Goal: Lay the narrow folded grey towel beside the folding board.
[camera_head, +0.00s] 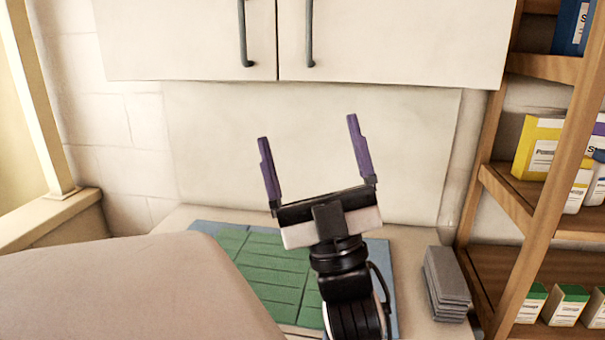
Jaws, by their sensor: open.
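The narrow grey towel (446,284), folded in several layers, lies on the counter to the right of the folding board, with a small gap between them. The folding board looks like the flat blue panel (381,262) on the counter, with a green panel (272,272) marked by lines on top. My arm hides part of both. My gripper (307,129) is open and empty, its two purple fingers pointing up and well apart. It is raised in front of the back wall and touches neither towel nor board.
White wall cabinets (390,40) with dark handles hang above. A wooden shelf (530,190) with boxes stands close to the right of the towel. A large rounded beige surface (120,295) fills the lower left and hides part of the counter (412,240).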

